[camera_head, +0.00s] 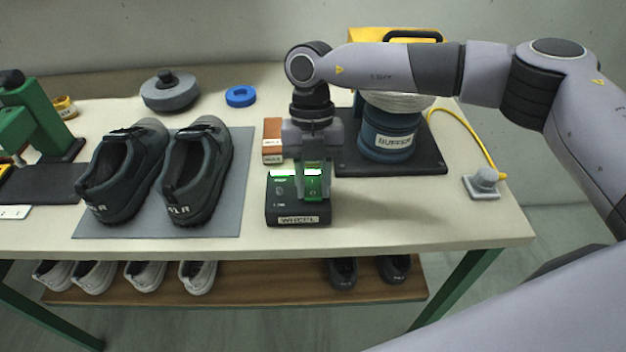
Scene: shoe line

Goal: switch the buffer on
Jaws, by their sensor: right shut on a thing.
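The buffer (392,140) is a blue drum with a label and a pale wheel on top, standing on a dark base plate at the table's right. A black and green switch box labelled WHEEL (298,213) stands in front of it, to the left. My right gripper (314,192) points down at the box's right half, shut on its green switch (316,183). The fingers partly hide the switch, so I cannot tell its position. My left gripper is not in view.
Two dark shoes (195,175) stand on a grey mat (236,200) left of the box. A brown block (272,134) is behind it. A yellow cable (470,137) runs to a grey knob (485,181) at right. A green machine (35,115) stands far left. The front right is clear.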

